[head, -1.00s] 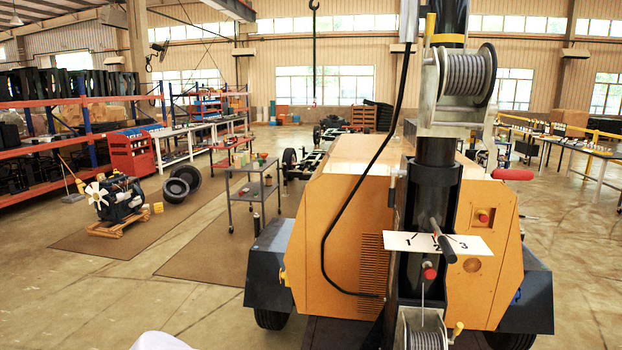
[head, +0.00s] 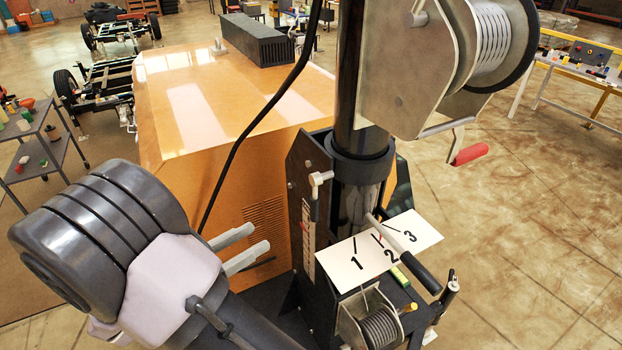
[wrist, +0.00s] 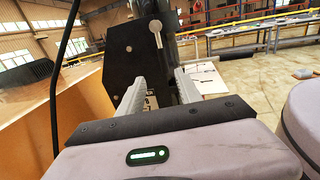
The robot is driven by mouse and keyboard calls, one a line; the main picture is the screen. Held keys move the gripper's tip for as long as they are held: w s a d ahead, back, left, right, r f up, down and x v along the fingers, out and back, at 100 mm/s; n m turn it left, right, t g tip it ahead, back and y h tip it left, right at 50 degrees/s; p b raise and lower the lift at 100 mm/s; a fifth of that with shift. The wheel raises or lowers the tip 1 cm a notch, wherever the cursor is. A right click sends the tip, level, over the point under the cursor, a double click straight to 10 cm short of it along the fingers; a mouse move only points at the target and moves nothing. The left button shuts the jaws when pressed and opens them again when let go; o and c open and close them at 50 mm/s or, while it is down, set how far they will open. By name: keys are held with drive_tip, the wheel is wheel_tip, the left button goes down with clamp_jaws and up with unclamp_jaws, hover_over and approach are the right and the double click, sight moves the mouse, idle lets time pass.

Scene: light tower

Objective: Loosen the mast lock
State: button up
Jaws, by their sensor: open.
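My gripper (head: 259,237) is open and empty, left of the black mast bracket (head: 300,200), its two grey fingers pointing at it. A silver T-shaped handle (head: 319,180) sits on the bracket's upper side, above and right of the fingertips. It also shows in the wrist view (wrist: 156,28), above the gap between the fingers (wrist: 159,78). A lever with a black grip (head: 418,270) crosses a white plate (head: 345,265) marked 1, 2, 3; it lies near the 2. Which of these is the mast lock is not labelled. Nothing touches my fingers.
The orange housing (head: 215,110) stands behind the bracket. A black cable (head: 255,120) hangs close to my gripper. A large winch (head: 430,70) with a red-handled crank (head: 470,154) is above right. A smaller winch (head: 378,328) is below the plate. Open floor lies right.

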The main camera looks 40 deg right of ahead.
sight(312, 209)
drive_tip(key=d, duration=0.5)
drive_tip(key=s+d, duration=0.1)
drive_tip(key=d, duration=0.4)
drive_tip(key=d+b, duration=0.1)
drive_tip(key=d, duration=0.4)
drive_tip(key=shift+s, duration=0.2)
drive_tip(key=shift+w+d, duration=0.1)
drive_tip(key=shift+d, duration=0.55)
drive_tip(key=shift+c, duration=0.2)
clamp_jaws()
